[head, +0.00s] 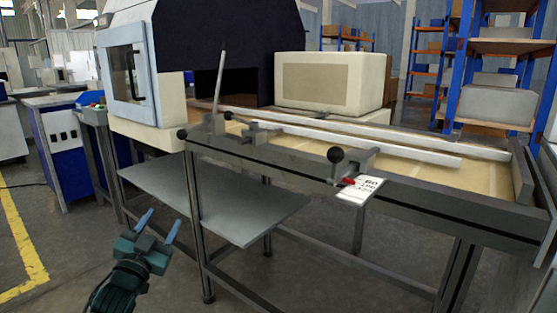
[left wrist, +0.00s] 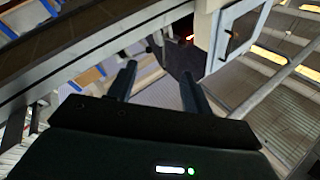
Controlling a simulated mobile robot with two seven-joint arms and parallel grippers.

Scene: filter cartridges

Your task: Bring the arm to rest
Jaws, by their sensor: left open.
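My left gripper (head: 158,226) is in the lower left of the head view, in front of the workbench and below its top. Its two blue-tipped fingers are apart, with nothing between them. In the left wrist view the fingers of the left gripper (left wrist: 156,80) also stand apart and empty. No filter cartridge can be made out in either view. My right gripper is not in view.
A long workbench (head: 400,203) with metal rails, black-knobbed clamps and a white label (head: 361,188) crosses the middle. A grey lower shelf (head: 215,195) lies near my left gripper. A cream box (head: 333,83) stands behind. Open floor lies at the lower left.

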